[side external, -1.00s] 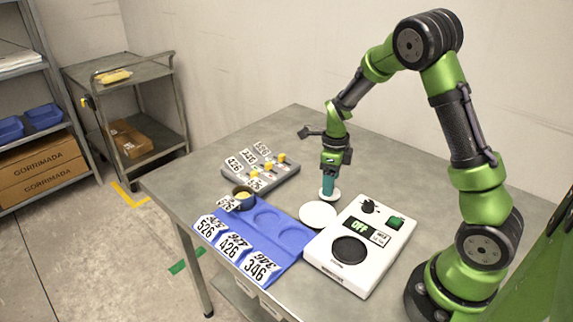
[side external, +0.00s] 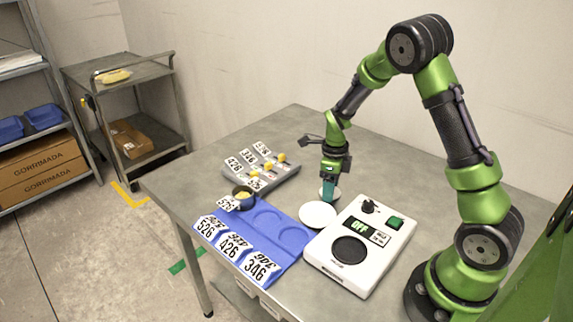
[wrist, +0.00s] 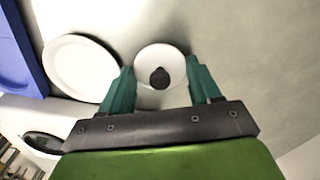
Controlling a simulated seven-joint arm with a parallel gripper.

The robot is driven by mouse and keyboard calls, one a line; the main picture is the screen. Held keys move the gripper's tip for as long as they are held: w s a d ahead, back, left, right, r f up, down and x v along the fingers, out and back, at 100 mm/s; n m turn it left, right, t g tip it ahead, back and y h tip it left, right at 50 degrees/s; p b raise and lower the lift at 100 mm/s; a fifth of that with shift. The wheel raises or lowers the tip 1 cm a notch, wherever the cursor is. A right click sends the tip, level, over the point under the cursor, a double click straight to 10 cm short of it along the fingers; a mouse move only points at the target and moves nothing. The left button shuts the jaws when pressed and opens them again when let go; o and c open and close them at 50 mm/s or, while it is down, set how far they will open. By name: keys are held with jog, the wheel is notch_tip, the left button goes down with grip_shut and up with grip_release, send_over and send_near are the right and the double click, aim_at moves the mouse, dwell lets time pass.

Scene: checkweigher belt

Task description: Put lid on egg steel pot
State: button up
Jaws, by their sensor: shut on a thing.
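The lid is a small white disc with a black knob (wrist: 160,78). In the side external view the lid (side external: 333,195) is partly hidden by my fingers, low at the table. My gripper (wrist: 162,88) has its two teal fingers on opposite sides of the lid, shut on its rim; the fingers also show in the side view (side external: 328,190). A small dark pot (side external: 243,203) with yellow contents stands on the back-left part of the blue tray, with a number card beside it. It has no lid on it. I cannot tell whether the lid touches the table.
A white plate (side external: 318,215) lies just left of my gripper, between the blue tray (side external: 277,247) and the white scale (side external: 365,262), whose display reads OFF. A grey rack (side external: 285,177) with number cards and yellow pieces stands behind the tray. The table's back is clear.

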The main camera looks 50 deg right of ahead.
notch_tip(320, 180, up, 9)
jog(key=shift+w+a+f, duration=0.1)
jog(key=w+a+r+n, duration=0.1)
jog(key=w+a+n, duration=0.1)
jog(key=w+a, duration=0.6)
jog(key=w+a+r+n, duration=0.1)
jog(key=w+a+n, duration=0.2)
jog(key=w+a, duration=0.55)
jog(key=shift+s+a+f, duration=0.35)
jog(key=shift+f, duration=0.55)
jog(key=shift+s+a+f, duration=0.4)
jog(key=shift+f, duration=0.55)
jog(key=shift+s+a+f, duration=0.35)
jog(key=shift+f, duration=0.55)
jog(key=shift+f, duration=0.15)
jog(key=o, duration=1.1)
jog(key=shift+o, duration=0.7)
